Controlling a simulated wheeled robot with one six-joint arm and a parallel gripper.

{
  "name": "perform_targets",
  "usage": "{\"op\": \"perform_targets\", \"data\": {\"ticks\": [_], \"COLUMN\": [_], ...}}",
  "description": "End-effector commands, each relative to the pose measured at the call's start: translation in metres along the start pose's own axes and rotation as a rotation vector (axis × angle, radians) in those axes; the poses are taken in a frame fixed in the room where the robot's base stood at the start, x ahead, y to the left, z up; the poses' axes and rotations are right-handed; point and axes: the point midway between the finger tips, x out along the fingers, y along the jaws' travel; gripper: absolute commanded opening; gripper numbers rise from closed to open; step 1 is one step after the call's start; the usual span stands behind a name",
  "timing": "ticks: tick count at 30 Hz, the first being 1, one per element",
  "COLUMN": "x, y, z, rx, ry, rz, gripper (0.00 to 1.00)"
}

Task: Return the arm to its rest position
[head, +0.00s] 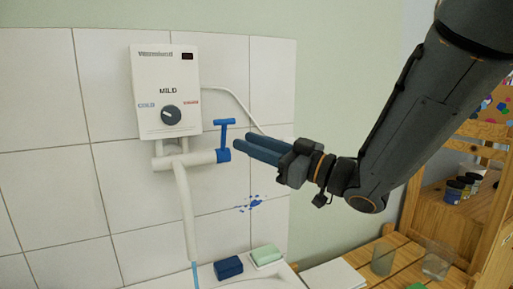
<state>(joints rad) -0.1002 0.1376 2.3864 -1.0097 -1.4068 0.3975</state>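My arm comes in from the upper right, and my gripper (248,145) points left with its two blue fingers in front of the tiled wall. The fingers look close together, and from this angle I cannot tell whether there is a gap between them. Nothing shows held in them. The fingertips are just right of the blue tap lever (228,136) on the white pipe; I cannot tell whether they touch it. The lever has an upright stem and a crossbar on top.
A white water heater (166,92) with a dial hangs above the pipe. A light blue stream shows below the spout (186,215). A dark blue block (228,267) and a green-white block (266,255) lie on the basin edge. Cups (383,260) and a wooden shelf (492,200) are at right.

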Motion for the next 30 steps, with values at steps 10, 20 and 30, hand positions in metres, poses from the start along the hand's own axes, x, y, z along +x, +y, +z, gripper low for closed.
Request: {"op": "perform_targets", "data": {"ticks": [10,20,30], "x": [-0.068,-0.230,-0.338], "y": [0.095,0.091,-0.029], "z": [0.102,0.210,0.245], "rx": [0.029,0.310,0.755], "ry": [-0.437,-1.031,-1.491], "rz": [0.460,0.837,0.901], "gripper": [0.28,0.28,0.28]}}
